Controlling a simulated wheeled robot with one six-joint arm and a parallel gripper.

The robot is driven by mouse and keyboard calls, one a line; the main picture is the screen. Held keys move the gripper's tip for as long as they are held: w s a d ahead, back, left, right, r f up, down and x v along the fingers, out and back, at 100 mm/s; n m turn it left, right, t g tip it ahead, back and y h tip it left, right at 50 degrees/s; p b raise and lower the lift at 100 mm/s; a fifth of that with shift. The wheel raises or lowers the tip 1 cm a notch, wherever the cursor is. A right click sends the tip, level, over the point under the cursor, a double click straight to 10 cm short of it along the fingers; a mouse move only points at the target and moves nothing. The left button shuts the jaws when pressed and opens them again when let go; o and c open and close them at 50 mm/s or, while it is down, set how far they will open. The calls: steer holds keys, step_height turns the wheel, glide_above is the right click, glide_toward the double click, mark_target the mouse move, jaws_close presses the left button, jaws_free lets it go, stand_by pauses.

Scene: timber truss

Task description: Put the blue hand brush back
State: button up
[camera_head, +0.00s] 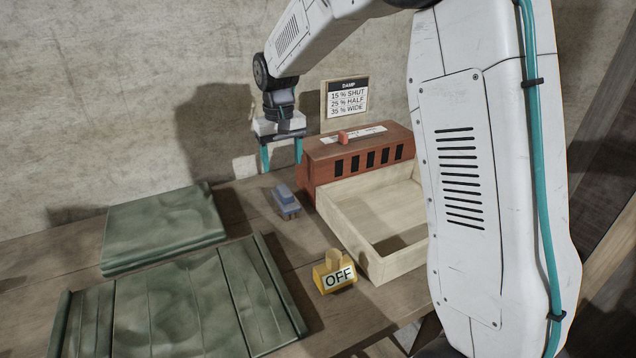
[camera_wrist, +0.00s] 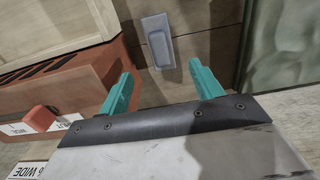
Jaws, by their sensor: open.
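The blue hand brush (camera_head: 286,202) lies on the wooden bench, just left of the red-brown slotted box and the wooden tray. In the wrist view the brush (camera_wrist: 157,40) lies flat on the planks, beyond the fingertips and between their lines. My gripper (camera_head: 282,155) is above the bench, behind the brush and near the wall, with its teal fingers pointing down. In the wrist view my gripper (camera_wrist: 164,82) has its two fingers wide apart with nothing between them. The brush is apart from the fingers.
The red-brown slotted box (camera_head: 358,160) with a red knob stands behind the pale wooden tray (camera_head: 366,255). A yellow "OFF" block (camera_head: 334,272) stands in front. Green folded cloths or pads (camera_head: 163,228) cover the left. A "DAMP" sign (camera_head: 345,98) is on the wall.

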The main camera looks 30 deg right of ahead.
steer(key=s+d+r, duration=0.1)
steer(key=s+r, duration=0.4)
steer(key=s, duration=0.5)
steer(key=s+d+r, duration=0.1)
steer(key=s+r, duration=0.4)
steer(key=s, duration=0.4)
steer(key=s+f+t, duration=0.1)
steer(key=s+f, duration=0.1)
steer(key=s, duration=1.7)
steer(key=shift+d+f, duration=0.15)
steer(key=shift+d, duration=0.3)
